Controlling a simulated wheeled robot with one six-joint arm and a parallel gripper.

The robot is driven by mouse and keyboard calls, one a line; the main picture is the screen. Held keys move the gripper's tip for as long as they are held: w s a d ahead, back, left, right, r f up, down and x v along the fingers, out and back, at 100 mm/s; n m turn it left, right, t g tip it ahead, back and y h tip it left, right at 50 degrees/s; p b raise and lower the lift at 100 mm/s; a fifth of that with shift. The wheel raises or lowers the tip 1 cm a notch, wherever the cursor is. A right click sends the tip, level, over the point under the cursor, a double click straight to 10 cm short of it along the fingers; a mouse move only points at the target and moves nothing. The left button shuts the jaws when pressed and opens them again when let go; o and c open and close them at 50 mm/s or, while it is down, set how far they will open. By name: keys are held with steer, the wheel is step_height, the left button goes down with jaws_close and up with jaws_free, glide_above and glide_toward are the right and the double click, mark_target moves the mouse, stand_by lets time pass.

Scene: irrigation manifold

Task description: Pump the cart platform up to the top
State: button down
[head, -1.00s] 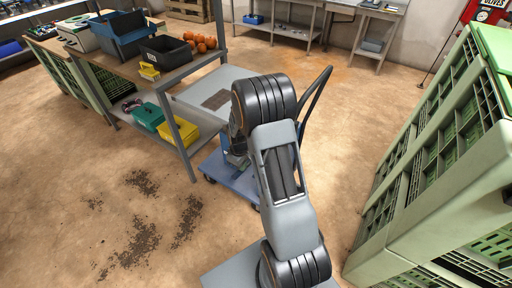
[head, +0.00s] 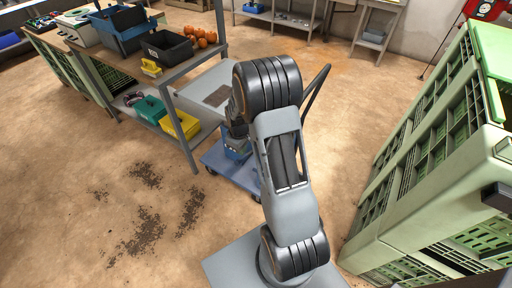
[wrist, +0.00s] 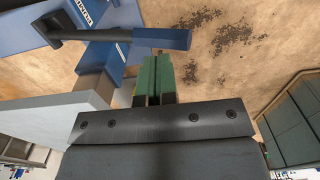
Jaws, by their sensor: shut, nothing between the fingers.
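The cart has a blue base (head: 222,171) on casters, a grey platform (head: 207,83) and a dark looped handle (head: 318,88). My arm hides part of it in the head view. In the wrist view a grey slab, seemingly the platform (wrist: 40,125), is at left. Blue cart parts (wrist: 100,48) and a dark bar with a blue end, seemingly the pump lever (wrist: 165,38), are at the top. My gripper (wrist: 155,62) has green fingers, shut and empty, with tips close to the bar's blue end. I cannot tell whether they touch. In the head view the fingers are hidden.
A workbench (head: 185,68) with bins stands left of the cart, its post (head: 180,125) close to the cart. Green crates (head: 435,140) are stacked at right. Floor (head: 90,215) at front left is open, with dark soil patches.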

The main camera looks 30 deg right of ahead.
steer(key=shift+f, duration=0.1)
step_height(320, 180, down, 13)
steer(key=b, duration=1)
step_height(320, 180, up, 14)
steer(key=p, duration=0.9)
steer(key=shift+f+p, duration=0.25)
steer(key=shift+p, duration=0.05)
steer(key=shift+f, duration=0.2)
step_height(320, 180, down, 14)
steer(key=b, duration=1.1)
step_height(320, 180, up, 14)
steer(key=p, duration=1)
steer(key=shift+r, duration=0.2)
